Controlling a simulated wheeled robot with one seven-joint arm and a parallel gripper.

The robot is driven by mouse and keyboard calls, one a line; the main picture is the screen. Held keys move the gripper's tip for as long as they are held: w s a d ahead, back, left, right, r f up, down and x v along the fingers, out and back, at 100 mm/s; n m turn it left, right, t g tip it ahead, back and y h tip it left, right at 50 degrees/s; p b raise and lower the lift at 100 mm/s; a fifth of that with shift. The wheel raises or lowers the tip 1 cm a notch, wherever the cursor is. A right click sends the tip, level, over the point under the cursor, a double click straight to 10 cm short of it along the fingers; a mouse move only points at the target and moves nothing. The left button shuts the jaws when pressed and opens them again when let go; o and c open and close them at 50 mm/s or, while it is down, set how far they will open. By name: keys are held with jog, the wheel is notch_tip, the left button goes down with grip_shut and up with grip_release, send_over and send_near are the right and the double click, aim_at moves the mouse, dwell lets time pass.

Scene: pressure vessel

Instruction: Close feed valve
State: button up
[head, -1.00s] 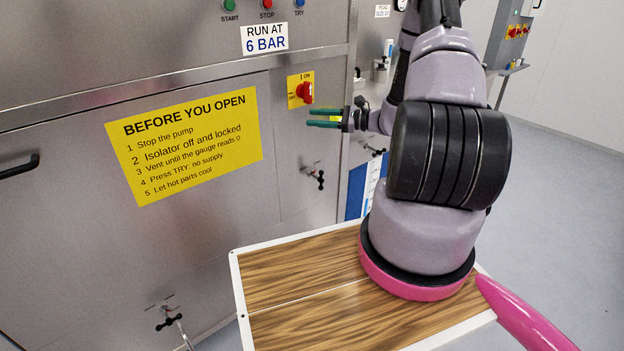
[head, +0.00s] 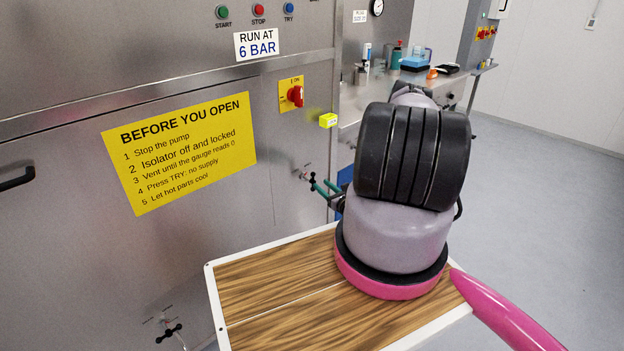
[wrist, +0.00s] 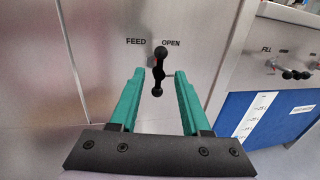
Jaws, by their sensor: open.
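The feed valve's black handle (wrist: 158,72) stands close to upright on the steel panel in the wrist view, with a knob at each end. The word FEED is at its upper left and OPEN at its upper right. In the head view the small handle (head: 312,180) shows just beyond my gripper's tips. My gripper (wrist: 160,78) is open, with its green fingers on either side of the handle's lower part in the picture. I cannot tell whether they touch it. In the head view my gripper (head: 323,190) is partly hidden by my arm.
A red rotary isolator (head: 295,96) on a yellow plate sits above the valve. A yellow block (head: 328,120) is at the panel's right edge. Another black valve handle (head: 169,333) is low on the left. The Fill valve (wrist: 296,75) is to the right in the wrist view.

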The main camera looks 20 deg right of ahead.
aim_at(313, 177)
jog(key=w, duration=0.5)
jog(key=w+a, duration=0.1)
jog(key=w, duration=0.1)
jog(key=shift+w, duration=0.15)
grip_shut()
jog(key=shift+r, duration=0.1)
